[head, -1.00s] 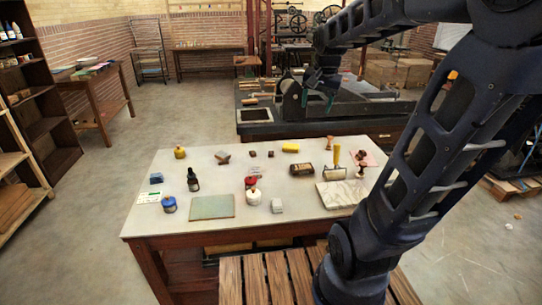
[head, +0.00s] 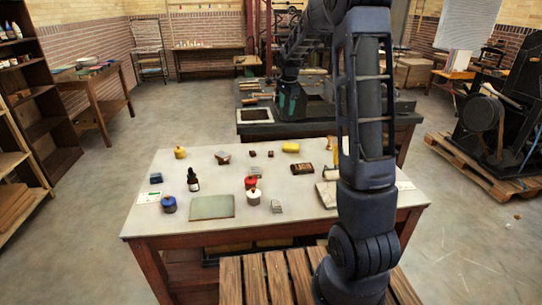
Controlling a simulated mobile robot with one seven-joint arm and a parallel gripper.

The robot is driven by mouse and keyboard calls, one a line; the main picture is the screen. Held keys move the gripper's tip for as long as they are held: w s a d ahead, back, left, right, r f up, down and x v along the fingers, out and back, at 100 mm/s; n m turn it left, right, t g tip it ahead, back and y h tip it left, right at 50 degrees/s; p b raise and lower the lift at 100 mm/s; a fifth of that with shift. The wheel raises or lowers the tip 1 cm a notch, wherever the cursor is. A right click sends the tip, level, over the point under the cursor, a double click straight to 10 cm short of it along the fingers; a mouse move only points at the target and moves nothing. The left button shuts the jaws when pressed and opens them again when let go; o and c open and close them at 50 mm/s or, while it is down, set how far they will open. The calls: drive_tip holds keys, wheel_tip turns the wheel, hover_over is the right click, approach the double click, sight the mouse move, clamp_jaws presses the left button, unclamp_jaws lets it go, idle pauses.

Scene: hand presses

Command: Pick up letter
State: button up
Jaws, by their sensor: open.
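My gripper (head: 290,104) hangs at the end of my arm with its teal fingers pointing down. Its fingers are apart and nothing shows between them. In the picture it overlaps the dark press bench (head: 330,124), beyond the far edge of the white-topped table (head: 225,165). I cannot tell for certain which thing is the letter.
My arm hides part of the table's right side.

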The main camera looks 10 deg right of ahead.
drive_tip(key=w+a+f+m, duration=0.2)
drive_tip(key=w+f+m, duration=0.1)
drive_tip(key=w+f, duration=0.55)
drive_tip(key=m+g, duration=0.1)
drive_tip(key=m, duration=0.2)
hover_over(271, 152)
wheel_tip(271, 152, down, 12)
wheel_tip(271, 152, down, 10)
drive_tip(key=shift+f, duration=0.25)
drive_tip(key=c, duration=1.1)
